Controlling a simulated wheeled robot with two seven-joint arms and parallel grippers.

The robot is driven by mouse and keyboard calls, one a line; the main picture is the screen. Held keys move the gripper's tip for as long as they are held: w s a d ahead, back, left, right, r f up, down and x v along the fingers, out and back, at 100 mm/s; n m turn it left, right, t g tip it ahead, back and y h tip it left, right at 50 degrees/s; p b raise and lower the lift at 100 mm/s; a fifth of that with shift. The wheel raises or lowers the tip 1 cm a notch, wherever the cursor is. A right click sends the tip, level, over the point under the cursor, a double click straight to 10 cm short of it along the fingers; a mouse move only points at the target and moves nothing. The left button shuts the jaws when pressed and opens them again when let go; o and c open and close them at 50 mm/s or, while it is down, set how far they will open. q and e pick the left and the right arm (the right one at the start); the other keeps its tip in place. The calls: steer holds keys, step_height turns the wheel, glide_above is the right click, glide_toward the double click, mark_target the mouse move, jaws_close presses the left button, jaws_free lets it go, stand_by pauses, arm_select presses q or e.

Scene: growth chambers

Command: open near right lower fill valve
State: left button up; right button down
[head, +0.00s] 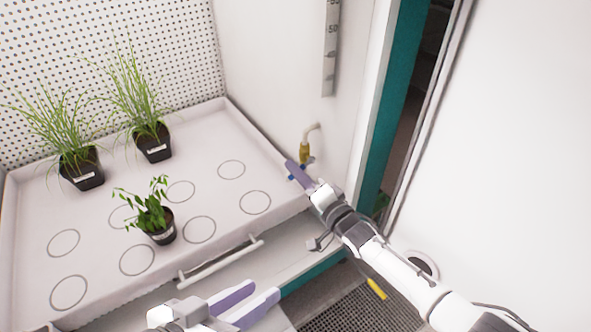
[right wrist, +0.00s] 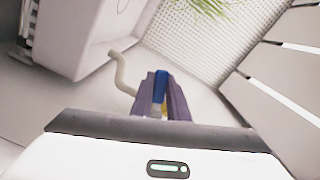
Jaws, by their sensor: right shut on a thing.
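The fill valve (head: 304,152) is a brass body with a pale bent spout, on the white chamber wall at the tray's right corner. Its blue handle (right wrist: 160,84) shows between the purple fingers in the right wrist view, with the pale spout (right wrist: 122,72) to their left. My right gripper (head: 292,169) is shut on the blue handle, and the fingers hide part of it. My left gripper (head: 264,289) is in the lower middle of the head view, in front of the tray, with its two fingers apart and nothing between them.
A white tray (head: 92,215) with marked circles holds three potted plants, the nearest a leafy one (head: 157,225). A white handle bar (head: 220,262) runs along the tray's front. A level scale (head: 331,50) hangs above the valve. A teal door frame (head: 395,100) stands right.

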steer(key=shift+w+d+f+n, duration=0.15)
steer(key=shift+f+n, duration=0.1)
steer(key=shift+n, duration=0.3)
steer(key=shift+d+f+n, duration=0.15)
steer(key=shift+f+n, duration=0.05)
steer(key=shift+n, duration=0.35)
steer(key=c, duration=1.7)
jaws_free()
